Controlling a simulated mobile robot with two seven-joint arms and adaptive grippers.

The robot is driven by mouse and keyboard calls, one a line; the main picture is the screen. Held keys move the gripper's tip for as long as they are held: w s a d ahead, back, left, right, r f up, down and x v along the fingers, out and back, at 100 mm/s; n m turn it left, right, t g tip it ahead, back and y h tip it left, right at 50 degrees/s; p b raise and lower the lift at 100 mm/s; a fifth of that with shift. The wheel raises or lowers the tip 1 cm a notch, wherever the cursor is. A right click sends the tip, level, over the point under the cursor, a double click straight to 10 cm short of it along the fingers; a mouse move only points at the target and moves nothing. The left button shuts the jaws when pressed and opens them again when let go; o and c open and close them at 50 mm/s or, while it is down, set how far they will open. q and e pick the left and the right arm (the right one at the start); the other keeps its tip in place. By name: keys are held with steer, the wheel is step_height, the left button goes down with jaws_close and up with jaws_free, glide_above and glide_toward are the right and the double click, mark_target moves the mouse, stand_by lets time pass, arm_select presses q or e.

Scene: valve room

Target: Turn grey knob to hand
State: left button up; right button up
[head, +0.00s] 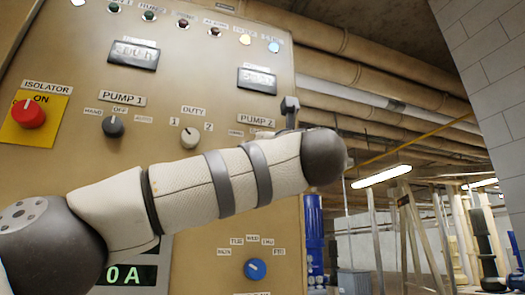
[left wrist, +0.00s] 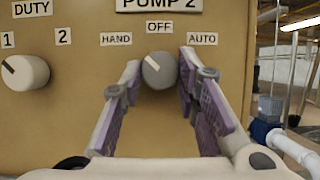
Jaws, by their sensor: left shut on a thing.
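The grey knob (left wrist: 158,71) of PUMP 2 is in the left wrist view, below the labels HAND, OFF and AUTO. Its white pointer line slants up and left, between OFF and HAND. My left gripper (left wrist: 161,66) has its purple-padded fingers on either side of this knob and is shut on it. In the head view my left arm crosses the panel and hides the PUMP 2 knob; only a bit of the gripper (head: 290,108) shows above the wrist. My right gripper is in neither view.
The tan panel also bears a dark PUMP 1 knob (head: 113,126), a pale DUTY knob (head: 190,137), a red isolator knob (head: 29,113) and a blue day knob (head: 255,269). The DUTY knob (left wrist: 25,72) is left of the gripper. Pipes (head: 390,100) run beyond the panel's right edge.

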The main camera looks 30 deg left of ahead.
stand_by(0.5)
arm_select(q)
steer(key=o, duration=1.2)
steer(key=shift+c, duration=0.2)
steer(key=shift+s, duration=0.1)
steer(key=v, duration=1.2)
